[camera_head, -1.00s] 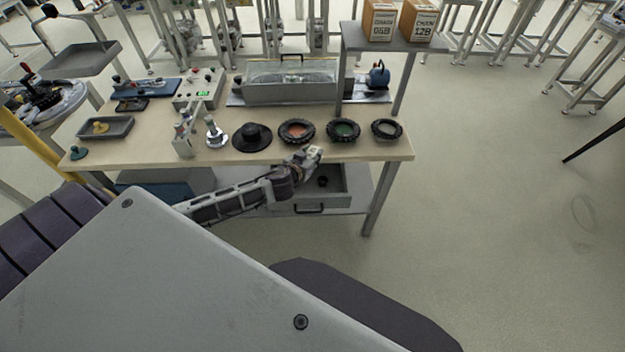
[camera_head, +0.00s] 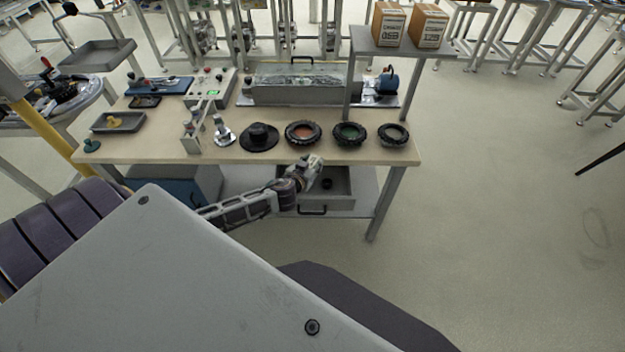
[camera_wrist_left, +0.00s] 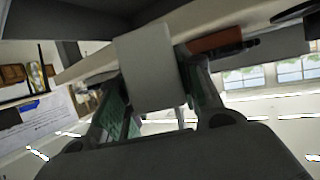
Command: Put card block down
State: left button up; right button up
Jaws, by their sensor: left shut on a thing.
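The card block (camera_wrist_left: 150,65) is a plain pale grey block in the left wrist view. My left gripper (camera_wrist_left: 152,90) is shut on it, with one finger on each side. In the head view my left arm reaches to the workbench's front edge, and the left gripper (camera_head: 312,165) is there, above the open drawer (camera_head: 340,188). The block is too small there to make out clearly. My right gripper is not in view.
The workbench (camera_head: 270,155) carries three dark rings, the nearest being the red-centred ring (camera_head: 303,133), and a black hat-shaped part (camera_head: 259,136). A grey tray (camera_head: 118,122) is at left. Two cartons (camera_head: 408,25) stand on the raised shelf. Floor at right is open.

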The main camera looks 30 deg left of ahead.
pick_arm(q)
notch_tip(320, 180, down, 4)
jog(key=shift+r, duration=0.15)
jog(key=shift+f, duration=0.5)
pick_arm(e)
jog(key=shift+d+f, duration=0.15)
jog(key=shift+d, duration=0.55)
pick_arm(q)
jog(key=shift+f, duration=0.15)
notch_tip(320, 180, down, 2)
jog(key=shift+f+b, duration=0.15)
jog(key=shift+b, duration=0.2)
jog(key=shift+f, duration=0.6)
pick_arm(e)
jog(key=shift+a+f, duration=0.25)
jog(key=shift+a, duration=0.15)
pick_arm(q)
jog(key=shift+f+b, duration=0.4)
jog(key=shift+b, duration=0.15)
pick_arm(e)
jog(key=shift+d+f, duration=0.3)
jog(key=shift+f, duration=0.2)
pick_arm(q)
jog(key=shift+s+f, duration=0.15)
jog(key=shift+f, duration=0.1)
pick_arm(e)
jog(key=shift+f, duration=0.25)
